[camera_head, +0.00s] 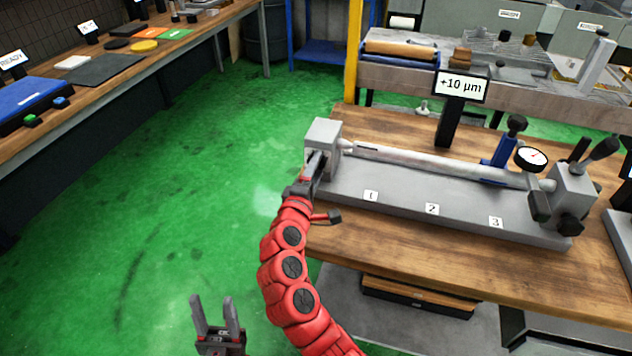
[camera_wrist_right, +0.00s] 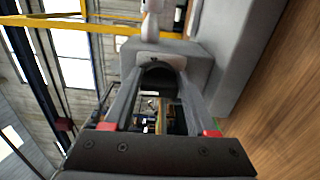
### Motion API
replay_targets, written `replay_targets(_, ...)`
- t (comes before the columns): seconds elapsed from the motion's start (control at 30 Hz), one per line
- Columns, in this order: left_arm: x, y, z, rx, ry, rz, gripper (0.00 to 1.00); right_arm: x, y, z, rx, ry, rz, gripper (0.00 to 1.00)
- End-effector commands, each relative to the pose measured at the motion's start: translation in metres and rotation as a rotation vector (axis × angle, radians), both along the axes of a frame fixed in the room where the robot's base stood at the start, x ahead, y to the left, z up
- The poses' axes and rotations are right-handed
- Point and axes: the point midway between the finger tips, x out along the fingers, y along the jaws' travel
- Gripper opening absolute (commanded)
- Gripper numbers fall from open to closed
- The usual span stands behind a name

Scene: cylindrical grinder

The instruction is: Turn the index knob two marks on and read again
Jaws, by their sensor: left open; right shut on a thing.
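The bench fixture has a grey headstock block (camera_head: 323,133) at its left end, with a long steel shaft (camera_head: 430,165) running right from it. My right gripper (camera_head: 316,163), on the red arm, is at the block's outer left face. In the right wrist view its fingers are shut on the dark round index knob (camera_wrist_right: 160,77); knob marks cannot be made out. A dial gauge (camera_head: 531,158) stands beside a blue post (camera_head: 497,150) near the shaft's right part. The display (camera_head: 460,86) reads "+10 µm". My left gripper (camera_head: 216,318) is open and empty, low over the green floor.
The grey fixture base (camera_head: 400,203) carries labels 1, 2 and 3 on a wooden table (camera_head: 400,253). A tailstock with black levers (camera_head: 572,190) stands at the right end. A side bench (camera_head: 100,70) with trays runs along the left. The floor between is clear.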

Motion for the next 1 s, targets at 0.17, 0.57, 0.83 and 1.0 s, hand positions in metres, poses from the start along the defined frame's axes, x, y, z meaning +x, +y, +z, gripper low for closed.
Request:
replay_targets(0.17,0.0,0.0,-0.033,0.0,0.0,0.0,0.5,0.0,-0.001,-0.007,0.142,-0.05,-0.002,0.02)
replay_targets(0.57,0.0,0.0,-0.066,0.0,0.0,0.0,0.5,0.0,0.0,-0.006,0.354,-0.116,-0.001,0.02)
replay_targets(0.83,0.0,0.0,-0.072,0.0,0.0,0.0,0.5,0.0,0.0,-0.003,0.399,-0.13,-0.002,0.02)
replay_targets(1.0,0.0,0.0,-0.072,0.0,0.0,0.0,0.5,0.0,0.0,-0.003,0.403,-0.132,-0.002,0.02)
